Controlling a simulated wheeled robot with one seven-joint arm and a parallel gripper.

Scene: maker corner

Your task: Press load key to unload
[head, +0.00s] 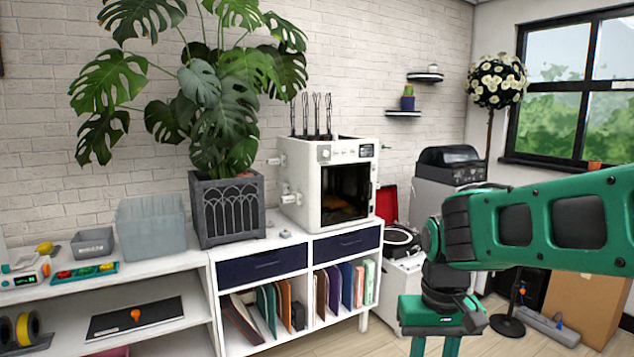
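A white box-shaped machine (300,205), which looks like a 3D printer, stands on the white cabinet in the middle of the head view. Its dark front window shows something orange inside. A control strip (345,152) with a round knob, small buttons and a small dark display runs along its upper front. The labels are too small to read, so I cannot tell which is the load key. My gripper (434,347) points down at the lower right, apart from the machine. Its two fingers are spread with a gap between them, and their tips are cut off by the frame.
A large potted plant (228,210) stands left of the machine. A small grey item (286,233) lies on the cabinet top (300,243) in front. A translucent bin (152,228) and small trays stand further left. A turntable (400,240) and a floor-standing flower tree (491,125) are to the right.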

